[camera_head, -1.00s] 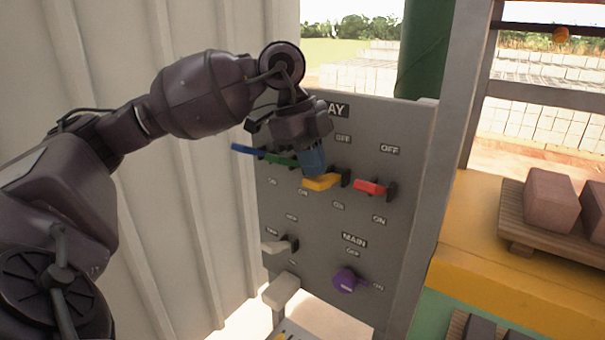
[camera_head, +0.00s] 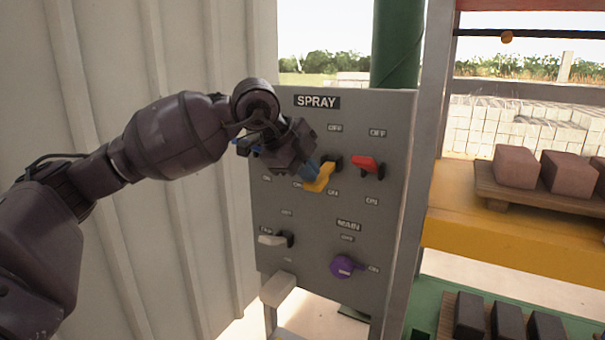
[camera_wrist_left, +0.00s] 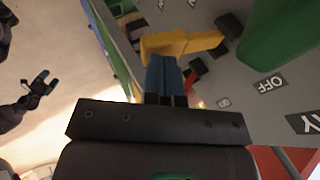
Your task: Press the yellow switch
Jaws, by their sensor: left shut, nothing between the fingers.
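The yellow switch (camera_head: 319,180) is on the upper part of a grey panel (camera_head: 315,225); its lever slants down to the left. My left gripper (camera_head: 308,173) is shut and empty, its blue fingertips at the lever, seemingly touching it. In the left wrist view the yellow switch (camera_wrist_left: 165,46) lies right at the ends of the shut blue fingers (camera_wrist_left: 165,78). My right gripper (camera_wrist_left: 41,82) shows small at the left of that view, its fingers apart and nothing between them.
A red switch (camera_head: 365,164) is just right of the yellow one. A blue switch (camera_head: 242,149) is partly behind my gripper; a green one (camera_wrist_left: 270,35) shows in the wrist view. Below are a white lever (camera_head: 271,240) and a purple knob (camera_head: 343,267). Bricks (camera_head: 515,167) stand right.

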